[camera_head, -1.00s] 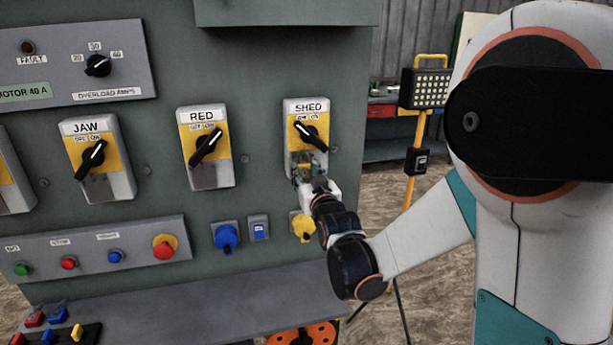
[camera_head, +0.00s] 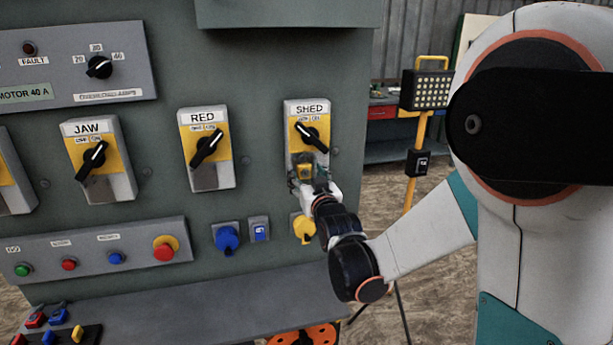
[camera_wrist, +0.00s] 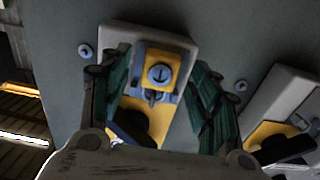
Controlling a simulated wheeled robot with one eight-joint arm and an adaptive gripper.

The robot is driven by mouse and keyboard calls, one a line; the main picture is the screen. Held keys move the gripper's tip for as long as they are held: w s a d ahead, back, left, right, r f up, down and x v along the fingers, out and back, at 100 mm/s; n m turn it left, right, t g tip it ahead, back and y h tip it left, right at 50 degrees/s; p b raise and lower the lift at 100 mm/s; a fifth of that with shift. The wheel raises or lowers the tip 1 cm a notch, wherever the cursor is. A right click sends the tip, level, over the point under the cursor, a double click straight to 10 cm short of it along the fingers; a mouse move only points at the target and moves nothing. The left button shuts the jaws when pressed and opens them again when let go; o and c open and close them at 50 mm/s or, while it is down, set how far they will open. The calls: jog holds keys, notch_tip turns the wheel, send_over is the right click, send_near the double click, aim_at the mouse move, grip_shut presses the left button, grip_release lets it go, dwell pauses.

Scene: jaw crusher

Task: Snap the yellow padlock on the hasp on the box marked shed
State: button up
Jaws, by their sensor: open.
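The box marked shed (camera_head: 293,137) is on the grey-green panel, with a black rotary handle (camera_head: 311,136) on a yellow plate. The yellow padlock (camera_head: 305,172) is on the lower part of this box, below the handle. In the wrist view the padlock (camera_wrist: 160,70) faces me with its keyhole, its shackle at the hasp (camera_wrist: 152,97). Whether the shackle is fully shut is too small to tell. My gripper (camera_head: 310,184) is just in front of and below the padlock. In the wrist view its green fingers stand apart on either side of the padlock, with gaps.
The boxes marked red (camera_head: 187,160) and jaw (camera_head: 122,185) are to the left. Several small coloured items lie on the ledge (camera_head: 180,310) at lower left. A lamp stand (camera_head: 424,90) is at right.

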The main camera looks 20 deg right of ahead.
jog(key=s, duration=0.8)
jog(key=shift+s, duration=0.35)
dwell(0.6)
jog(key=s+f+g, duration=0.3)
jog(key=s+g, duration=0.2)
jog(key=s, duration=0.8)
jog(key=s+f+g, duration=0.3)
jog(key=s+g, duration=0.3)
jog(key=s, duration=0.8)
jog(key=shift+f, duration=0.1)
jog(key=shift+c, duration=0.5)
